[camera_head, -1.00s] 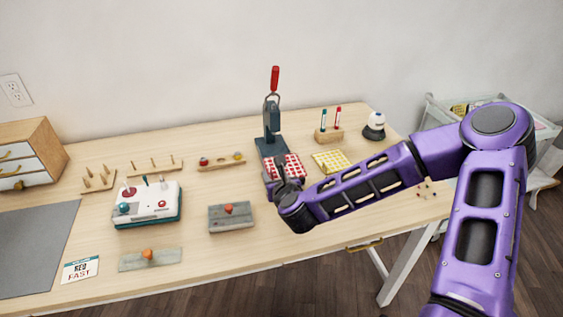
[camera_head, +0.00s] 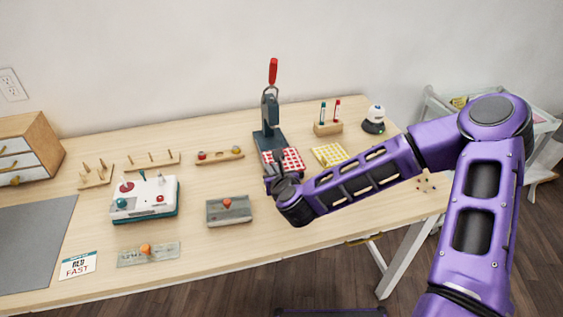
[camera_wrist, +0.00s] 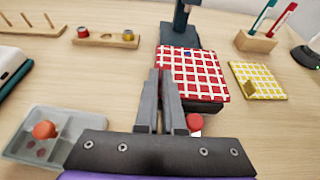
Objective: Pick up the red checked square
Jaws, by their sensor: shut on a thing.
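The red checked square (camera_head: 292,158) lies flat in front of the dark lever press and also shows in the wrist view (camera_wrist: 195,70). My gripper (camera_wrist: 162,73) is shut on the square's near left edge, its two fingers close together. In the head view my gripper (camera_head: 272,178) is at the square's near left side, partly hidden by my wrist. A dark block (camera_wrist: 205,106) shows under the square; whether the square touches it I cannot tell.
The dark press (camera_head: 270,112) with a red handle stands just behind. The yellow checked square (camera_head: 330,154) lies to the right, with a pen stand (camera_head: 328,128) behind it.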

